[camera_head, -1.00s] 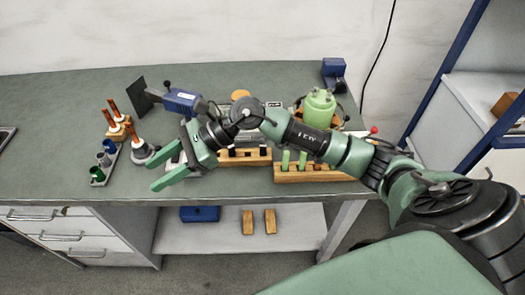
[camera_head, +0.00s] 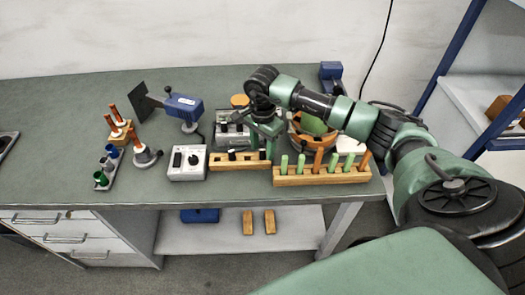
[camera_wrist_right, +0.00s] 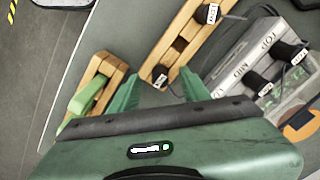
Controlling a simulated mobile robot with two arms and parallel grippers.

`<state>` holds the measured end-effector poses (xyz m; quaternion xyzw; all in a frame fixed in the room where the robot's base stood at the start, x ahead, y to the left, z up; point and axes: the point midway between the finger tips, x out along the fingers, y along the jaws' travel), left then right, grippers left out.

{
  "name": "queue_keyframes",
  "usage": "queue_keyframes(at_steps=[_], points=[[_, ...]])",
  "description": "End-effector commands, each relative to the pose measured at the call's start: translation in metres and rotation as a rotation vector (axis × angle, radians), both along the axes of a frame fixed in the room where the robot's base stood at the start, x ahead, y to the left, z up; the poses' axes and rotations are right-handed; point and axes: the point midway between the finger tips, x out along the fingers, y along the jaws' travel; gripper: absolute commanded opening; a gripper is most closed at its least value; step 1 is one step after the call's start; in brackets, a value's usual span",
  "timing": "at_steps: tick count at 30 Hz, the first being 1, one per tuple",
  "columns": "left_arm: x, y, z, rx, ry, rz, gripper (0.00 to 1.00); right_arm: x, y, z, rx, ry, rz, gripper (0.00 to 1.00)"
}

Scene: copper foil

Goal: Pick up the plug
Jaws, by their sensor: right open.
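A low wooden rack (camera_head: 222,163) on the bench holds black plugs. In the right wrist view the rack (camera_wrist_right: 184,42) has one labelled black plug (camera_wrist_right: 160,75) at its near end and another black plug (camera_wrist_right: 209,13) farther along, with empty slots between. My right gripper (camera_head: 267,135) points down over the right end of this rack. In the wrist view it is open and empty (camera_wrist_right: 160,90), and the near plug shows between its green fingertips. I cannot tell its height above the plug. My left gripper is out of view.
A grey socket box (camera_wrist_right: 243,62) with black plugs stands beside the rack. A rack of green and brown pegs (camera_head: 322,178) is close on the right. A white control box (camera_head: 187,165) stands to the left. The bench's front strip is clear.

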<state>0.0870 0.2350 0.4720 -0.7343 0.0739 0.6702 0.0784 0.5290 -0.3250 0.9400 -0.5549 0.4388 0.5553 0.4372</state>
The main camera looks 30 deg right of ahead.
Motion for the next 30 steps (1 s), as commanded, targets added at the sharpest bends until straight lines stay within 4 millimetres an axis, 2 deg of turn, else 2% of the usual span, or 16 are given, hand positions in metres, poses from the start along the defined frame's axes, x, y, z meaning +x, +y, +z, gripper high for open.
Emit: queue_keyframes(at_steps=[4, 11, 12, 16, 17, 30], points=[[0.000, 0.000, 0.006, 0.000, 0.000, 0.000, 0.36, 0.000, 0.001, -0.014, 0.001, 0.000, 0.001, 0.47], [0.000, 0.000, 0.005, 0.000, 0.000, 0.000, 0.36, 0.000, 0.000, -0.017, 0.001, -0.002, 0.001, 0.47], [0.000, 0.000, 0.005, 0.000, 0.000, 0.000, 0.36, 0.000, 0.000, -0.017, 0.001, -0.002, 0.001, 0.41], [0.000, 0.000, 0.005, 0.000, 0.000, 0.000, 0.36, 0.000, 0.001, -0.016, 0.001, -0.002, 0.001, 0.05], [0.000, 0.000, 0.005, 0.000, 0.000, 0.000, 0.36, 0.000, 0.001, -0.016, 0.001, -0.002, 0.001, 0.00], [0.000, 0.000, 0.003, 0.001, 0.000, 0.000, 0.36, 0.001, 0.000, -0.010, 0.001, -0.005, 0.001, 0.00]])
